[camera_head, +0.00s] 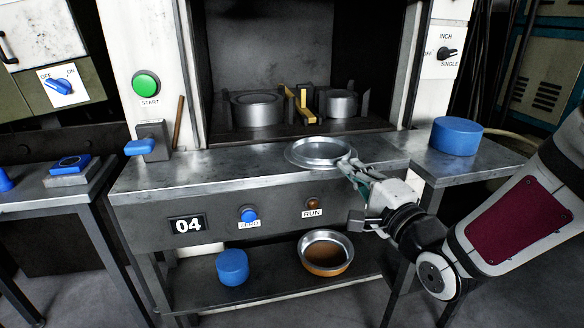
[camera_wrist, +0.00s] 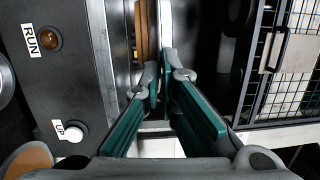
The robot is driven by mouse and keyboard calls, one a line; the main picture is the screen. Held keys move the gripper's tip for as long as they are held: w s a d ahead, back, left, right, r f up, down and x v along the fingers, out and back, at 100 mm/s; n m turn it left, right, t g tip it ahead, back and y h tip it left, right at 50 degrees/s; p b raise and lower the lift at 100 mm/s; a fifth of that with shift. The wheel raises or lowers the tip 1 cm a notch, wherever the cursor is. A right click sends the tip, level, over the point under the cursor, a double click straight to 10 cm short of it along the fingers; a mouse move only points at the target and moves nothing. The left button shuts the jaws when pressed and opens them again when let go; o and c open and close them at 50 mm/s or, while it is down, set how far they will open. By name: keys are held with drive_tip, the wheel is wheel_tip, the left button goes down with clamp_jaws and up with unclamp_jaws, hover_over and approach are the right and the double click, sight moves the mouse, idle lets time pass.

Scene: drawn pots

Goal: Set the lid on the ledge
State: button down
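The lid, a shallow round silver dish shape (camera_head: 318,152), appears level at the front of the grey metal ledge (camera_head: 230,168), below the machine opening. I cannot tell whether it touches the ledge or hovers just above. My gripper (camera_head: 348,166) is at the lid's right front rim, reaching in from the right. In the wrist view my green-padded fingers (camera_wrist: 163,82) close around a thin edge-on strip, tan and pale (camera_wrist: 146,30), which appears to be the lid's rim. The fingers hide part of the rim.
An open pan with brown sides (camera_head: 325,253) and a blue cylinder (camera_head: 232,267) stand on the lower shelf. Another blue cylinder (camera_head: 456,136) is on the right side table. Two metal pots (camera_head: 257,108) (camera_head: 341,103) stand inside the opening. The ledge's left part is clear.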

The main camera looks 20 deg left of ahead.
drive_tip(key=shift+w+d+f+b, duration=0.35)
drive_tip(key=shift+w+f+b, duration=0.45)
drive_tip(key=shift+w, duration=1.75)
drive_tip(key=shift+w+d+f+b, duration=0.4)
drive_tip(key=shift+w+f+b, duration=0.45)
drive_tip(key=shift+w, duration=1.75)
drive_tip(key=shift+w+d+f+b, duration=0.35)
drive_tip(key=shift+w+f+b, duration=0.45)
drive_tip(key=shift+w, duration=1.75)
drive_tip(key=shift+f, duration=0.2)
drive_tip(key=c, duration=2.1)
unclamp_jaws()
drive_tip(key=shift+s+d, duration=0.1)
drive_tip(key=shift+d, duration=0.05)
drive_tip(key=p+v, duration=0.2)
drive_tip(key=v, duration=0.9)
drive_tip(key=shift+s+d+p, duration=0.2)
drive_tip(key=shift+d+p, duration=0.05)
drive_tip(key=shift+p, duration=0.1)
